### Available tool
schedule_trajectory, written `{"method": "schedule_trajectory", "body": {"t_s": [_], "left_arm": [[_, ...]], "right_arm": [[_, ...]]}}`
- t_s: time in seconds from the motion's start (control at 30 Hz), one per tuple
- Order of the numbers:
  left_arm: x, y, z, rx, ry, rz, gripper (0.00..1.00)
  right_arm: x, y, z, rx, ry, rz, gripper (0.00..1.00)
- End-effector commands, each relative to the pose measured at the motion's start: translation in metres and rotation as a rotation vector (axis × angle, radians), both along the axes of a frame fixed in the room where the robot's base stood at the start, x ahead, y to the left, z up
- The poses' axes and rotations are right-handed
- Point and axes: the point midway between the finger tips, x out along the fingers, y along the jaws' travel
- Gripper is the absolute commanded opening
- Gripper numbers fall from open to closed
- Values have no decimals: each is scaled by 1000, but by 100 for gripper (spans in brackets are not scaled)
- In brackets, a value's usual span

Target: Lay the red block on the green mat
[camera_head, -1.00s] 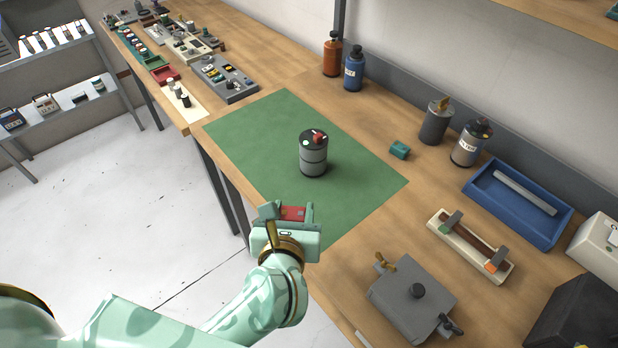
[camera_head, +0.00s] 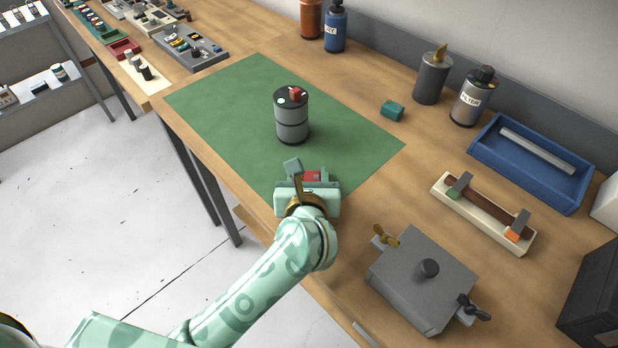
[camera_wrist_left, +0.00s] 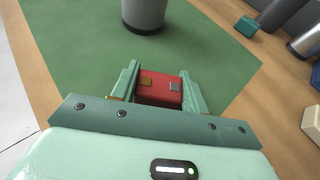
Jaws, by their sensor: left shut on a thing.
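The red block (camera_wrist_left: 158,89) is between the fingers of my left gripper (camera_wrist_left: 157,84) in the left wrist view, with two small plates on its top, one gold and one silver. In the head view the red block (camera_head: 312,176) shows in my left gripper (camera_head: 309,172), which is shut on it over the near corner of the green mat (camera_head: 220,105). Whether the block touches the mat cannot be told. A grey drum (camera_head: 292,118) with a small red piece on top stands upright on the mat, beyond the gripper. My right gripper is not in view.
A teal block (camera_head: 392,111) lies right of the mat. A grey box with levers (camera_head: 424,275), a cream holder (camera_head: 480,214) and a blue tray (camera_head: 530,170) are to the right. Bare green mat lies left of the drum.

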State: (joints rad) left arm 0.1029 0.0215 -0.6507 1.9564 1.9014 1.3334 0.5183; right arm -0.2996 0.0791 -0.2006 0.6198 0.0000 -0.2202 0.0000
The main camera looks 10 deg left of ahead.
Motion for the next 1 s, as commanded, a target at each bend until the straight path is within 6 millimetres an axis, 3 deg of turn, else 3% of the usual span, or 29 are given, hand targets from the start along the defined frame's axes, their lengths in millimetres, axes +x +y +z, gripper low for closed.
{"method": "schedule_trajectory", "body": {"t_s": [0.23,0.27,0.33,0.67,1.0], "left_arm": [[-1,0,-3,0,2,0,22],[-1,0,-2,0,2,0,50],[-1,0,-1,0,1,0,67],[-1,0,4,0,0,0,67],[-55,-11,26,-2,2,-1,67]], "right_arm": [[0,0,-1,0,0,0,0],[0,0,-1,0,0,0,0],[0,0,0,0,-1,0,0],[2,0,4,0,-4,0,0],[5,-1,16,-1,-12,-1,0]]}}
